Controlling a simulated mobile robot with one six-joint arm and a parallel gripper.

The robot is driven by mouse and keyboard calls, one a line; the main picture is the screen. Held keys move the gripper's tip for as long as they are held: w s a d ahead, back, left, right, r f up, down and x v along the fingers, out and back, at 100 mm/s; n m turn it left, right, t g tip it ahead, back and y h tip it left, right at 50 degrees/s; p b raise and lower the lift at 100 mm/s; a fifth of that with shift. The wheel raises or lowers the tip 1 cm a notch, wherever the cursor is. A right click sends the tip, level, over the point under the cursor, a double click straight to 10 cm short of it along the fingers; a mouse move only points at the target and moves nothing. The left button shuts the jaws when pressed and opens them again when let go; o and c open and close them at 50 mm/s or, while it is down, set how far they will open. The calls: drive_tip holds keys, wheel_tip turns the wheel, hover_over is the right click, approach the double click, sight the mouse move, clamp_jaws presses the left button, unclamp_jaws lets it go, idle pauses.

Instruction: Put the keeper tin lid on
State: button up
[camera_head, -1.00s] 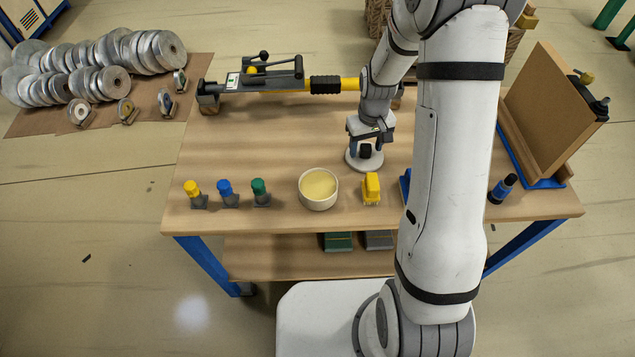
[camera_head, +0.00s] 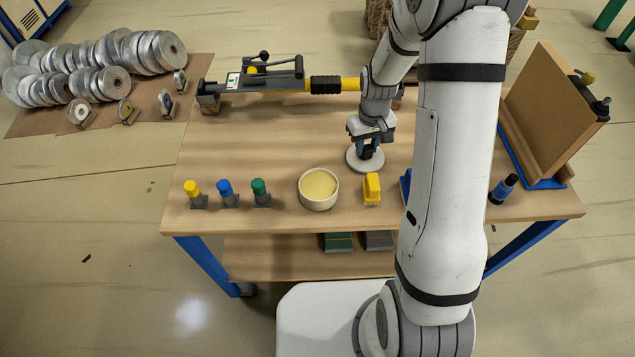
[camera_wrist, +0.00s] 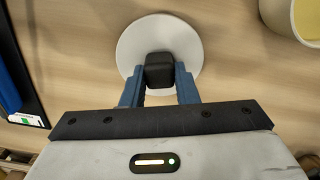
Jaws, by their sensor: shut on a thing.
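The keeper tin lid is a pale round disc (camera_head: 358,164) with a dark block-shaped knob, seen from above in the wrist view (camera_wrist: 185,37). My gripper (camera_head: 367,150) is shut on the knob, one blue finger on each side of it in the wrist view (camera_wrist: 160,82). I cannot tell whether the lid touches the table or hangs just above it. The keeper tin (camera_head: 306,197) is a round off-white tub with pale yellow contents, open at the top, in front and left of the lid. Its edge also shows at the top right of the wrist view (camera_wrist: 276,18).
A yellow brush-like block (camera_head: 371,189) stands right of the tin. Yellow (camera_head: 193,190), blue (camera_head: 226,190) and green (camera_head: 260,189) capped pieces stand to the left. A long tool with a yellow shaft (camera_head: 290,83) lies behind. The table's left middle is clear.

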drive_tip(key=shift+r+p, duration=2.1)
drive_tip(key=shift+r, duration=1.4)
